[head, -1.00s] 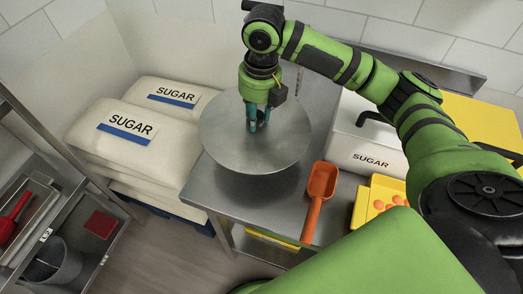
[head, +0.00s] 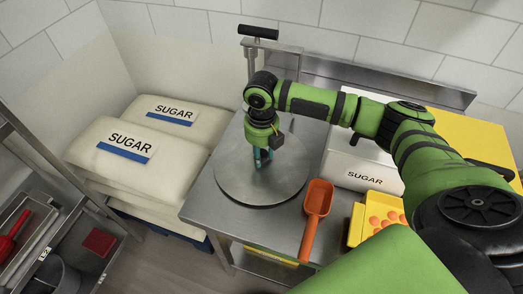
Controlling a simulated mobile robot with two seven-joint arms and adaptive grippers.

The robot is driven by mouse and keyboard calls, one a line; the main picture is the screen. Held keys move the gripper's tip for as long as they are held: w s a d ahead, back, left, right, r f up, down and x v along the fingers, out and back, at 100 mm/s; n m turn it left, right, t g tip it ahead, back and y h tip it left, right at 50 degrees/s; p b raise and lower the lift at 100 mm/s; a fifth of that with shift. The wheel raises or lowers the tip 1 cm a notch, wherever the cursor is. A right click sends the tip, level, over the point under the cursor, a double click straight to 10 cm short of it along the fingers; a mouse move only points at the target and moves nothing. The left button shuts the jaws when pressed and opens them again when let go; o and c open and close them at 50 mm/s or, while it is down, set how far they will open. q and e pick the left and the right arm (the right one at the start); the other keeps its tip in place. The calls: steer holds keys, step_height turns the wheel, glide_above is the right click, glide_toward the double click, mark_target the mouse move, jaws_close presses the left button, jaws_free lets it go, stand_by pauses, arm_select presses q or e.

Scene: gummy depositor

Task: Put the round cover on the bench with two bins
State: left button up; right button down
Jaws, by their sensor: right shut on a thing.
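The round cover (head: 235,183) is a flat grey metal disc in the middle of the head view, over the left part of the steel bench (head: 345,222). It lies level, on the bench top or very close to it; I cannot tell whether a small gap remains. My right gripper (head: 262,160) points down at the cover's middle and is shut on it, hiding the grip point. On the bench's right stand a white bin marked SUGAR (head: 350,172) and a yellow bin (head: 356,232) with orange pieces. My left gripper is out of view.
An orange scoop (head: 318,198) lies just right of the cover, its handle over the front edge. Sugar sacks (head: 110,165) are stacked left of the bench. A metal post with a black handle (head: 258,32) stands behind. A shelf with a red scoop (head: 12,238) is at far left.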

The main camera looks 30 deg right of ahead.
mark_target(262, 153)
steer(key=c, duration=0.8)
jaws_free()
steer(key=shift+c, duration=0.2)
step_height(262, 153, up, 12)
steer(key=b, duration=0.2)
steer(key=shift+b, duration=0.3)
